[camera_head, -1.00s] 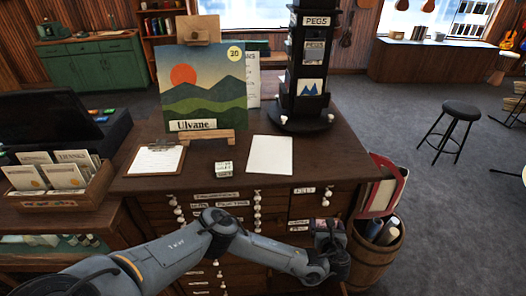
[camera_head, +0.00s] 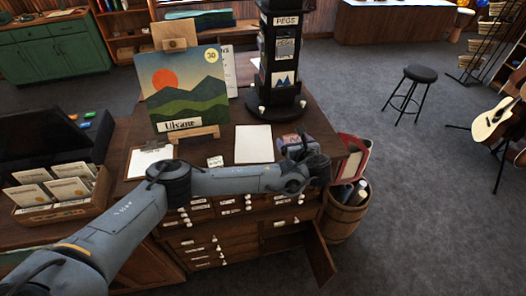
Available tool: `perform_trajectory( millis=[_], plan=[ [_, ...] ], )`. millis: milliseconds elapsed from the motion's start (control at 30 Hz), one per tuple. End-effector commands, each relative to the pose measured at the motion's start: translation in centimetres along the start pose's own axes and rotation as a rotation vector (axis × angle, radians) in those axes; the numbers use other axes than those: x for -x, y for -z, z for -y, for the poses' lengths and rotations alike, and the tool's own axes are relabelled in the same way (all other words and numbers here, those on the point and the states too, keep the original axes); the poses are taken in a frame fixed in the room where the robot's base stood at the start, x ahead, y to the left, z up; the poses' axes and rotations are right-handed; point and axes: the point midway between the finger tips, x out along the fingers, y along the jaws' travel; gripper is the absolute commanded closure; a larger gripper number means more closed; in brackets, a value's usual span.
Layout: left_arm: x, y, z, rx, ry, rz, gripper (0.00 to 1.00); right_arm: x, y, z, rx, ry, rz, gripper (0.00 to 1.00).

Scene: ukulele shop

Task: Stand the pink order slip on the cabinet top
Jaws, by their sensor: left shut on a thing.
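My left arm reaches in from the left across the front of the cabinet. Its gripper (camera_head: 303,150) is at the right front part of the cabinet top (camera_head: 318,128). It is shut on a small, partly hidden thing with a pinkish face, which seems to be the pink order slip (camera_head: 291,141). I cannot tell whether the slip touches the top. My right gripper is not in view.
A white sheet (camera_head: 253,144) lies left of the gripper, with a small white card (camera_head: 215,161) and a clipboard (camera_head: 150,161) further left. The black pegs tower (camera_head: 280,60) and a painting (camera_head: 187,88) stand behind. A lower cabinet door (camera_head: 320,256) hangs open.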

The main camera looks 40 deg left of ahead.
Motion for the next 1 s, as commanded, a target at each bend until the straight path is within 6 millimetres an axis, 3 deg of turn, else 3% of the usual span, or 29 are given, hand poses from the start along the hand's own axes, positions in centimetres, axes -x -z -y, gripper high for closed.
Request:
perform_trajectory(
  millis=[500, 767, 1000],
  plan=[
    [-8.2, 2.5, -6.8, 0.0, -0.006, -0.001, 0.41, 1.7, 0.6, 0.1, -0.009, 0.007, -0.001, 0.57],
    [-9.4, 3.0, -7.7, 0.0, -0.003, 0.001, 0.41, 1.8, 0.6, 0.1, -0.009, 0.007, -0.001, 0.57],
    [-10.4, 5.6, -7.7, -0.001, -0.003, -0.001, 0.41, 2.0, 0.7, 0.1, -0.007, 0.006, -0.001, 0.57]
  ],
)
